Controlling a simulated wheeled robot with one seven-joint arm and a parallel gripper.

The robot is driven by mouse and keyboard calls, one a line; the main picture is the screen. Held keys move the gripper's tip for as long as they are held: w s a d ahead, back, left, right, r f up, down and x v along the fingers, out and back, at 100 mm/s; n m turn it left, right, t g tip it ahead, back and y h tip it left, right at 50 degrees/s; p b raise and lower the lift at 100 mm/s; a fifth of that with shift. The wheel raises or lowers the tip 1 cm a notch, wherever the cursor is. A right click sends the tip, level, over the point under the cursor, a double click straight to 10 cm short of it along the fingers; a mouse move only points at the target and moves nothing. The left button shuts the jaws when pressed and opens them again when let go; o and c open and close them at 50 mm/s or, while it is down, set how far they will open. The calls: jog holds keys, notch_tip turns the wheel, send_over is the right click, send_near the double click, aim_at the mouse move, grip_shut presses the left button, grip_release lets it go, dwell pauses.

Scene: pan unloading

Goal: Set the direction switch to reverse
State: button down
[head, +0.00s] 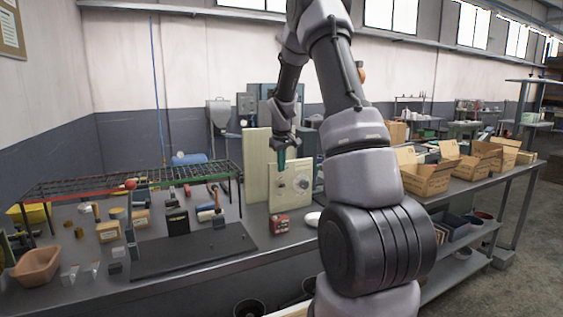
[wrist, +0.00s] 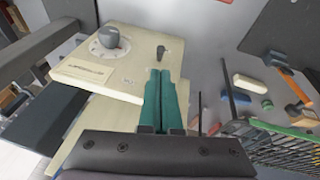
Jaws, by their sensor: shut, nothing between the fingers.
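The direction switch (wrist: 160,51) is a small black lever on the beige control box. In the wrist view it stands near the face's edge, just beyond my fingertips. The box (head: 284,203) also shows in the head view, upright on the bench. A round dark knob on a white dial (wrist: 108,40) sits to the left of the switch in the wrist view. My gripper (wrist: 167,72) has green fingers pressed together with nothing between them. In the head view my gripper (head: 281,163) hangs at the upper part of the box's face. Contact with the switch cannot be told.
A wire rack (head: 130,182) with coloured edges stands over several tools and small boxes at left. A dark mat (head: 190,252) lies in front of it. A small red object (head: 280,225) sits before the control box. Open cardboard boxes (head: 427,180) stand at right.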

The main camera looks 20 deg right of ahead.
aim_at(281, 176)
jog(key=x, duration=0.5)
jog(key=shift+f, duration=0.2)
jog(key=shift+f+t, duration=0.1)
jog(key=shift+t, duration=0.2)
